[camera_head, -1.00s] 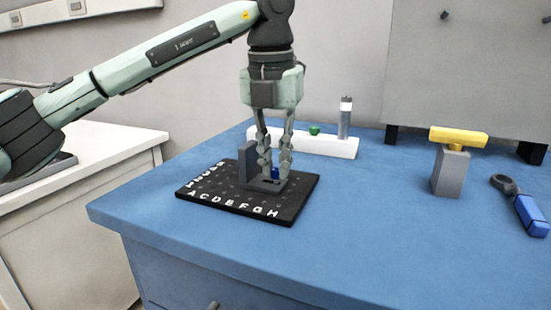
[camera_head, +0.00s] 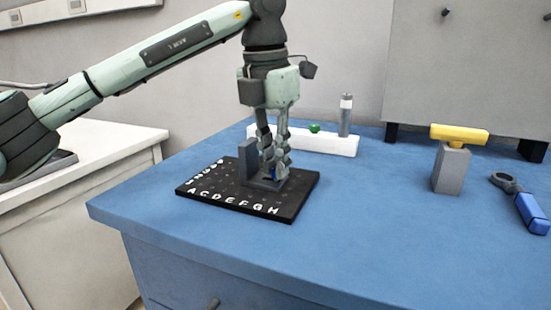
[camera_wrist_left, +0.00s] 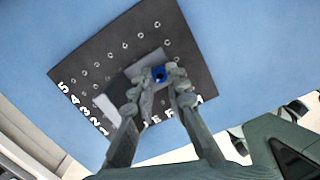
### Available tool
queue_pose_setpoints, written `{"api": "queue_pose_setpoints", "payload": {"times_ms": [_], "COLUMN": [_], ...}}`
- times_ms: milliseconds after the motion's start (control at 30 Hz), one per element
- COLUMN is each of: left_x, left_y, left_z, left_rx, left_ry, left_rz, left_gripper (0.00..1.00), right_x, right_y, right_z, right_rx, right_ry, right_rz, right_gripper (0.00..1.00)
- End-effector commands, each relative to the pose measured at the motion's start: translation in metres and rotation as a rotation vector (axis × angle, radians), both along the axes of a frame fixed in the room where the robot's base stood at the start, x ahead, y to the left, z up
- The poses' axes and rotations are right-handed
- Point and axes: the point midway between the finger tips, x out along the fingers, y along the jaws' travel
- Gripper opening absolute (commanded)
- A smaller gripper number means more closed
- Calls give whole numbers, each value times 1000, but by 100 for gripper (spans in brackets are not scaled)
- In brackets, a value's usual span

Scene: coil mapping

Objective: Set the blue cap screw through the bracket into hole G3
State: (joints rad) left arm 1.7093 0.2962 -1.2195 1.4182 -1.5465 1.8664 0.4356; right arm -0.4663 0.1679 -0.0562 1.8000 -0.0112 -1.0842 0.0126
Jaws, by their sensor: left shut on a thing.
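The blue cap screw (camera_head: 274,178) is between the fingertips of my left gripper (camera_head: 275,171), which is shut on it. The screw's blue head also shows in the left wrist view (camera_wrist_left: 159,73). It is low at the foot of the grey L-shaped bracket (camera_head: 247,160), whose upright wall stands to the left of the fingers. The bracket stands on the black lettered hole board (camera_head: 206,202). The fingers and bracket hide hole G3, and I cannot tell how deep the screw sits. My right gripper is out of view.
Behind the board is a white block (camera_head: 335,144) with a green-topped piece (camera_head: 314,128) and a grey cylinder (camera_head: 345,118). The blue tabletop (camera_head: 370,225) is clear in front.

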Motion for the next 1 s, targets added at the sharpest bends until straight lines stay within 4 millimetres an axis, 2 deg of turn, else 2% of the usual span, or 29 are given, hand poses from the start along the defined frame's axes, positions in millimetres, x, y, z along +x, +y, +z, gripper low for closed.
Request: {"api": "queue_pose_setpoints", "payload": {"times_ms": [233,267,400,467,767,867,1000], "left_x": [0,0,0,0,0,0,-3], "left_y": [0,0,0,0,0,1,3], "left_z": [-2,-2,-1,-1,1,9,34], "left_rx": [1,1,1,0,1,0,-1], "left_ry": [3,3,3,2,1,-1,-2], "left_rz": [-60,-60,-58,-58,-56,-55,-55], "left_gripper": [0,15,32,38,38,38,38], "right_x": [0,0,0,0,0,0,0], "right_y": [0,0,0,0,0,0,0], "right_z": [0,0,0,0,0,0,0], "right_rx": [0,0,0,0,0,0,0], "right_ry": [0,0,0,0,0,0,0], "right_rz": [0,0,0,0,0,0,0], "right_gripper": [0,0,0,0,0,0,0]}}
